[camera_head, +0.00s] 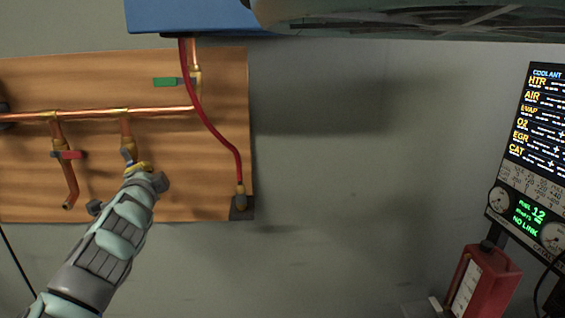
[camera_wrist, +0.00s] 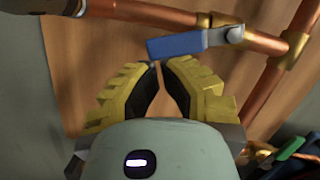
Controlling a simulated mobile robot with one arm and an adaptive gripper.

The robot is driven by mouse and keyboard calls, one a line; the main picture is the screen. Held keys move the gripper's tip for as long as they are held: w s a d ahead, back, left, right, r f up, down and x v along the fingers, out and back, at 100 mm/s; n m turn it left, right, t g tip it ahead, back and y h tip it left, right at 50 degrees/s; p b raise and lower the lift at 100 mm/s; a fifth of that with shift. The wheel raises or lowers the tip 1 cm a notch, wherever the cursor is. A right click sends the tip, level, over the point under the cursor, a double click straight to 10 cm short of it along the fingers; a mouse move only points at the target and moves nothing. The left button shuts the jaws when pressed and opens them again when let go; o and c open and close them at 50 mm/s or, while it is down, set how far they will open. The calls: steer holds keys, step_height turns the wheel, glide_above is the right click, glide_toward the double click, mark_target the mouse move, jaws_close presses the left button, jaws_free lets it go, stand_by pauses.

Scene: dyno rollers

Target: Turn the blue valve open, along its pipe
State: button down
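The blue valve handle (camera_wrist: 185,43) shows in the wrist view, just beyond my fingertips. It lies nearly along its copper branch pipe (camera_wrist: 145,12), at a slight angle to it. My gripper (camera_wrist: 157,64) has its yellow fingers together at the tips with nothing seen between them. The tips are close below the handle's free end; I cannot tell if they touch it. In the head view my gripper (camera_head: 138,167) is at the middle branch pipe (camera_head: 126,127) and hides most of the blue valve.
A wooden board (camera_head: 222,130) carries the copper main pipe (camera_head: 90,113). A red-handled valve (camera_head: 68,155) is on the left branch, a green handle (camera_head: 165,82) higher up. A red hose (camera_head: 205,118) hangs right of the arm.

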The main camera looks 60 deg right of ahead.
steer(key=shift+w+a+f+m+t+b, duration=0.3)
steer(key=shift+w+a+f+m+b, duration=0.25)
steer(key=shift+w, duration=0.2)
stand_by(0.4)
